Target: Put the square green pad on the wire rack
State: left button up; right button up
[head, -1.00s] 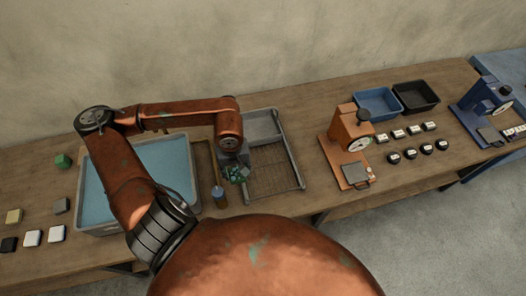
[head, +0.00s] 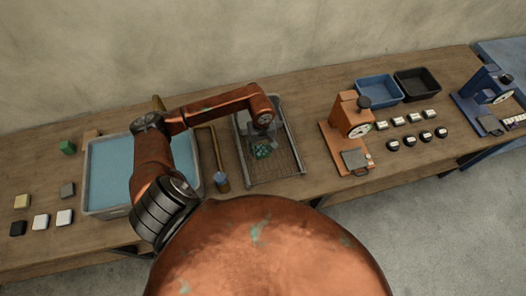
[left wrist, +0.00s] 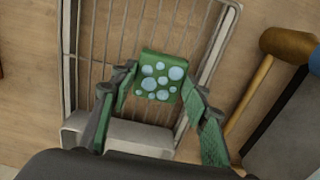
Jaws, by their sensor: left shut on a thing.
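The square green pad (head: 262,152), with pale blue round spots, is held in my left gripper (head: 263,146) over the wire rack (head: 284,168). In the left wrist view the pad (left wrist: 158,78) sits between the two fingertips (left wrist: 157,92), with rack wires (left wrist: 118,30) behind it. I cannot tell whether the pad touches the wires. The rack is a grey metal frame with thin bars, and my forearm and gripper hide part of its far end. My right gripper is not in view.
A blue-filled tray (head: 112,150) stands left of the rack, with a wooden-handled tool (head: 221,180) between them. An orange press (head: 349,120) stands to the right, with several small blocks near it. A green block (head: 67,147) and other small blocks lie far left.

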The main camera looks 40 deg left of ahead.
aim_at(263, 150)
pick_arm(q)
jog(key=shift+w+d+f, duration=0.1)
jog(key=shift+w+f, duration=0.1)
jog(key=shift+f, duration=0.05)
notch_tip(263, 150, down, 3)
jog(key=shift+w+p, duration=0.1)
jog(key=shift+p, duration=0.4)
jog(key=shift+f, duration=0.2)
jog(key=o, duration=1.2)
jog(key=shift+r, duration=0.15)
notch_tip(263, 150, up, 12)
jog(key=shift+f+b, duration=0.1)
jog(key=shift+b, duration=0.8)
